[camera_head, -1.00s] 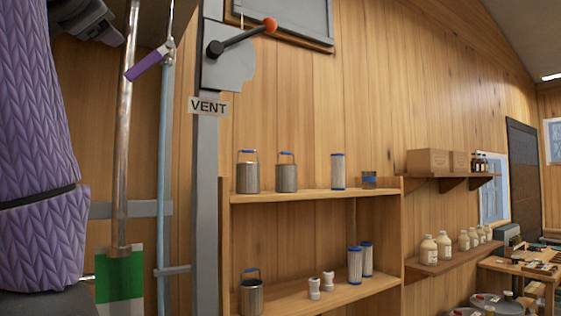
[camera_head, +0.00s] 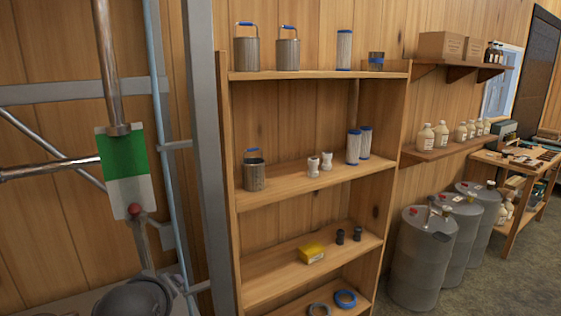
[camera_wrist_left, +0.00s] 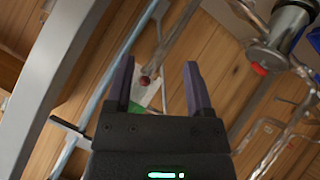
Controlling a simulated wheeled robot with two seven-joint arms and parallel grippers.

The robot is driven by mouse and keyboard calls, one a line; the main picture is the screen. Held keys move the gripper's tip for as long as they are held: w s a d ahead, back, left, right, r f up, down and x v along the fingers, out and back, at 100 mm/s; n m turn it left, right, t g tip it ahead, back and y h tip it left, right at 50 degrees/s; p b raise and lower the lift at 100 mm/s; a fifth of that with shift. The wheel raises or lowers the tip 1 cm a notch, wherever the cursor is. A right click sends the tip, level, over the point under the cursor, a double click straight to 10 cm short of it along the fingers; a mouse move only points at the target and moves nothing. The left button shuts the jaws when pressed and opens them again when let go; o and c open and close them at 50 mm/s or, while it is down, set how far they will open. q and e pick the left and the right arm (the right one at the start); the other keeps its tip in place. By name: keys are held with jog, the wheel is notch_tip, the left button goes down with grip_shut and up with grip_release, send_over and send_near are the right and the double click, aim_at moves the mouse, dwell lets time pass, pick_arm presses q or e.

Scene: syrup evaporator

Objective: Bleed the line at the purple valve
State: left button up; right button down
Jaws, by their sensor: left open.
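The purple valve is not visible in the current views. My left gripper (camera_wrist_left: 157,63) is open in the left wrist view, with nothing between its fingers. Beyond the gap, a red ball (camera_wrist_left: 145,80) appears against a white and green card, apart from the fingers. The head view shows the green and white card (camera_head: 126,165) on a vertical metal pipe (camera_head: 106,60), with a red ball (camera_head: 134,209) in front of its lower edge. My left gripper cannot be made out there. My right gripper is in neither view.
A dark rounded part (camera_head: 137,298) is at the head view's lower left. A grey post (camera_head: 208,150) stands beside a wooden shelf (camera_head: 300,76); several grey drums (camera_head: 420,262) stand to its right. In the wrist view, a red-ended fitting (camera_wrist_left: 283,35) is at upper right.

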pick_arm(q)
jog(key=s+d+f+m+g+h, duration=0.1)
jog(key=s+d+f+m+g, duration=0.15)
jog(key=s+f+m, duration=0.7)
jog(key=s+d+f+m+g+h, duration=0.2)
jog(key=s+f+g, duration=0.35)
jog(key=s, duration=0.95)
notch_tip(320, 180, down, 31)
jog(key=s+b, duration=0.3)
jog(key=b, duration=0.9)
jog(key=s+a+f+b, duration=0.1)
jog(key=s+f+b, duration=0.4)
jog(key=f, duration=0.6)
jog(key=s+a+f+g+b, duration=0.1)
jog(key=s+a+f+b, duration=0.1)
jog(key=s+f+b, duration=0.3)
jog(key=s+f, duration=0.4)
jog(key=f, duration=0.2)
jog(key=shift+m+g+y, duration=0.3)
jog(key=shift+m+y, duration=0.05)
jog(key=shift+y, duration=0.05)
